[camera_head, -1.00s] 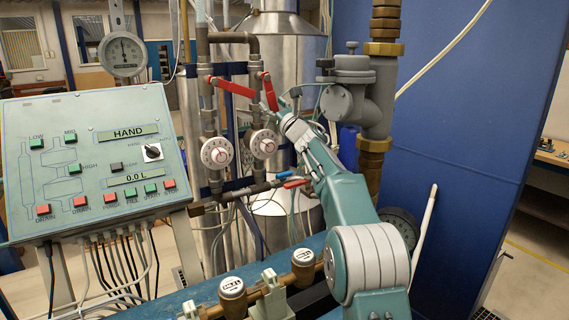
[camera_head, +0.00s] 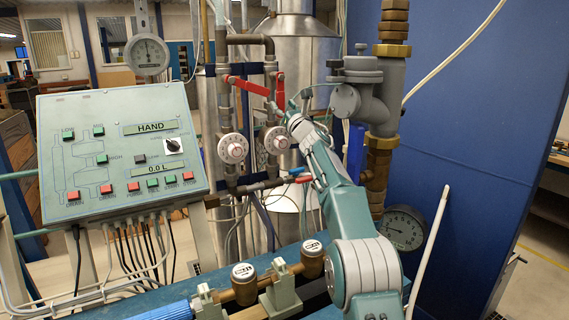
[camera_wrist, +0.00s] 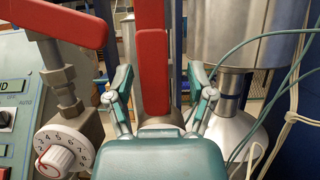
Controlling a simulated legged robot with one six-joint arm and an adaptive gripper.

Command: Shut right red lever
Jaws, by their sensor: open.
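The right red lever (camera_head: 280,90) hangs nearly upright in front of the right pipe in the head view. In the wrist view the right lever (camera_wrist: 153,70) stands upright between the fingers of my gripper (camera_wrist: 157,82). The fingers are apart, one on each side, with visible gaps to the lever. The lower end of the lever is close to my palm; contact there is hidden. In the head view my gripper (camera_head: 289,108) is at the lever's lower end. The left red lever (camera_head: 248,86) slants down to the right; it also shows at the wrist view's upper left (camera_wrist: 60,20).
White dials (camera_head: 233,148) sit on the pipes below the levers. A control panel (camera_head: 120,150) stands at left. A grey valve body (camera_head: 362,95) is close on the right of my gripper. Loose hoses (camera_wrist: 270,90) hang at right in the wrist view.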

